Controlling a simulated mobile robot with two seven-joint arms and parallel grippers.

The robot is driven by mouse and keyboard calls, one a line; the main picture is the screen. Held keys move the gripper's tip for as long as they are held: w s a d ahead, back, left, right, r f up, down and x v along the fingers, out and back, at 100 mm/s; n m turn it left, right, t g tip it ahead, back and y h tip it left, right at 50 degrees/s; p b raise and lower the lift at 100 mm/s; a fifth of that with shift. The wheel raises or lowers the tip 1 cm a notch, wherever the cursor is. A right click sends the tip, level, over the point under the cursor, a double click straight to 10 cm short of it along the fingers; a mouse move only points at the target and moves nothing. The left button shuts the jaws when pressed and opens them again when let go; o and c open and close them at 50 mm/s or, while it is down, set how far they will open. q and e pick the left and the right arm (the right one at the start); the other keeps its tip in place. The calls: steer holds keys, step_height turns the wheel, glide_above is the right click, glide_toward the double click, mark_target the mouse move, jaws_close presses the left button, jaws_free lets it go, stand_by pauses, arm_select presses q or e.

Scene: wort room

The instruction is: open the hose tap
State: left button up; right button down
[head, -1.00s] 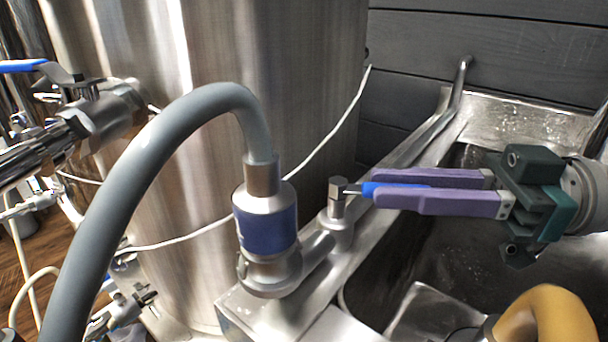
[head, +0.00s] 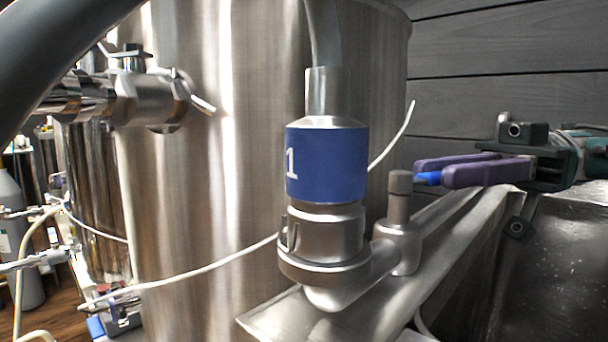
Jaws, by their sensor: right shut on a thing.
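The hose tap (head: 399,213) is a steel valve on a short side pipe, with an upright round-topped stem. Its blue lever handle (head: 429,179) points right from near the stem top. My right gripper (head: 432,172), with purple fingers, comes in from the right and is shut on this handle. Most of the handle is hidden between the fingers. A grey hose (head: 325,35) runs down into a steel coupling with a blue band (head: 327,165) marked 1, joined to the tap's pipe. My left gripper is not in view.
A large steel tank (head: 220,220) stands behind the coupling. A steel sink edge (head: 450,235) runs below the tap to the right. Another valve (head: 150,100) is at the left. A thin white cable (head: 200,268) crosses the tank.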

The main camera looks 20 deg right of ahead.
stand_by(0.4)
steer(key=c, duration=0.8)
jaws_free()
steer(key=shift+w+a, duration=0.1)
steer(key=shift+a, duration=0.05)
